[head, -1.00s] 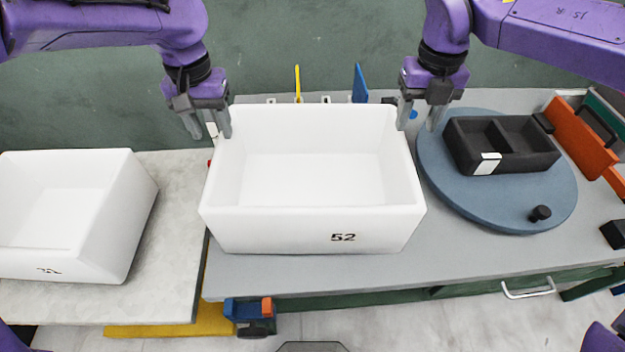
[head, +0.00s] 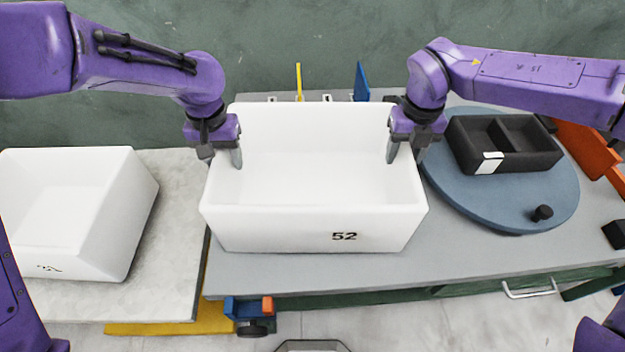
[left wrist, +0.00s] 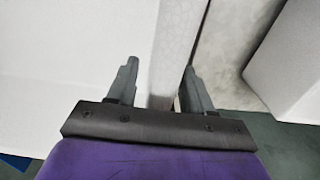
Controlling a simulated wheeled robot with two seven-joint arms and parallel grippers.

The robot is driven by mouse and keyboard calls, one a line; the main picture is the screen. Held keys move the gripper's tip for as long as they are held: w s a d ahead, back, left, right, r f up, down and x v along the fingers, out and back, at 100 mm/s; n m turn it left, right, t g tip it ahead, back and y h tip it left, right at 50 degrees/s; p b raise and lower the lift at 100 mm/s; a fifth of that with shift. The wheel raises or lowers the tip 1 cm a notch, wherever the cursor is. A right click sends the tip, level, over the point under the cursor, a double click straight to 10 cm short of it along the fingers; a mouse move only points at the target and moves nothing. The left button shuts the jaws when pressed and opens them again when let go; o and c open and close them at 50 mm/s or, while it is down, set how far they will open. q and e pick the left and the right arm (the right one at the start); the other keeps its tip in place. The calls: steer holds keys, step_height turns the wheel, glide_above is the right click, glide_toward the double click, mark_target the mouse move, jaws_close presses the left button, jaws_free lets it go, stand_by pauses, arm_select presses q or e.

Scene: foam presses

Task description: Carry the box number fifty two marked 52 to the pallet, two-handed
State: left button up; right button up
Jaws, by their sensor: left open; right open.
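The white box marked 52 (head: 290,230) is open-topped and looks empty. It sits on the grey bench, its number on the near wall. My left gripper (head: 223,160) is at the box's left wall, open, with one finger inside the box. In the left wrist view, the open fingers (left wrist: 160,85) stand on either side of the wall of the box (left wrist: 175,45), with gaps visible. My right gripper (head: 404,152) is open at the right wall, one finger inside and the other on the outer side. I cannot make out a pallet for certain.
A second white box (head: 100,215) stands on a pale slab (head: 170,290) at left. A blue round turntable (head: 480,205) carrying a black divided tray (head: 515,160) is close to the right. A blue and orange item (head: 250,312) is at the front edge.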

arm_select(q)
steer(key=shift+f, duration=0.35)
arm_select(e)
steer(key=shift+f, duration=0.4)
arm_select(q)
jaws_close()
arm_select(e)
jaws_close()
steer(key=shift+r, duration=0.1)
